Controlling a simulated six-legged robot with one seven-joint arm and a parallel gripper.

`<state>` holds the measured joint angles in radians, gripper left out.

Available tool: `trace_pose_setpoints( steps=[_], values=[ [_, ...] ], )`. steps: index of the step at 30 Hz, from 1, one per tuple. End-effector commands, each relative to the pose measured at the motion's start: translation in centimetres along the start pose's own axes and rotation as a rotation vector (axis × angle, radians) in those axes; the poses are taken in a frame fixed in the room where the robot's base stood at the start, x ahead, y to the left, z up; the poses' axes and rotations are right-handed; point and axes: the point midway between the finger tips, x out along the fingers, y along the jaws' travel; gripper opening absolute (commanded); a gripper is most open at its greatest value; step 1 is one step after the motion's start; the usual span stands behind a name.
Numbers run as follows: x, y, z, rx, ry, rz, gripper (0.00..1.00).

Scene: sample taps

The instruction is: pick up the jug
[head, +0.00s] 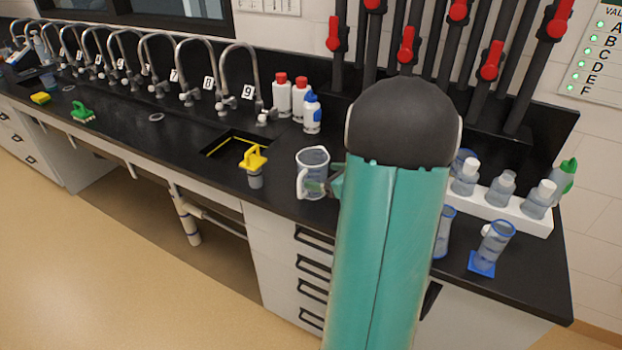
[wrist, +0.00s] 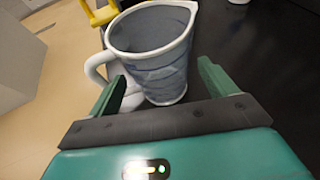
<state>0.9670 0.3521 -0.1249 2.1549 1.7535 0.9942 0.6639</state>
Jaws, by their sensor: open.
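The jug (head: 314,170) is a clear, greyish measuring jug with a white rim and a white handle on its left. It stands upright on the black counter near the front edge, just left of my arm. In the wrist view the jug (wrist: 155,50) is large, directly ahead of my gripper (wrist: 162,92). My gripper is open. Its left finger is by the handle, and its right finger is to the right of the jug's lower body. I cannot tell whether either finger touches it. In the head view my arm hides most of the gripper.
A yellow-handled item (head: 254,165) stands left of the jug by a sink (head: 235,143). Red-capped bottles (head: 281,95) and a blue-capped bottle (head: 312,113) stand behind. A white rack (head: 510,212) of bottles and a blue-based cylinder (head: 493,245) are at right.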

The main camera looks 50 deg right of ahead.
Motion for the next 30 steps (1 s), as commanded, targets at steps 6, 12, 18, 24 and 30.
trace_pose_setpoints(
  steps=[6,12,18,24,30],
  values=[
    [2.9,0.2,-0.4,0.001,0.001,0.003,0.84],
    [4.9,0.1,-0.3,-0.001,0.0,0.001,0.84],
    [4.9,0.1,-0.3,-0.001,0.0,0.0,0.8],
    [4.9,0.1,-0.3,-0.001,0.0,0.0,0.49],
    [4.9,0.1,-0.3,-0.002,0.0,0.0,0.49]
  ],
)
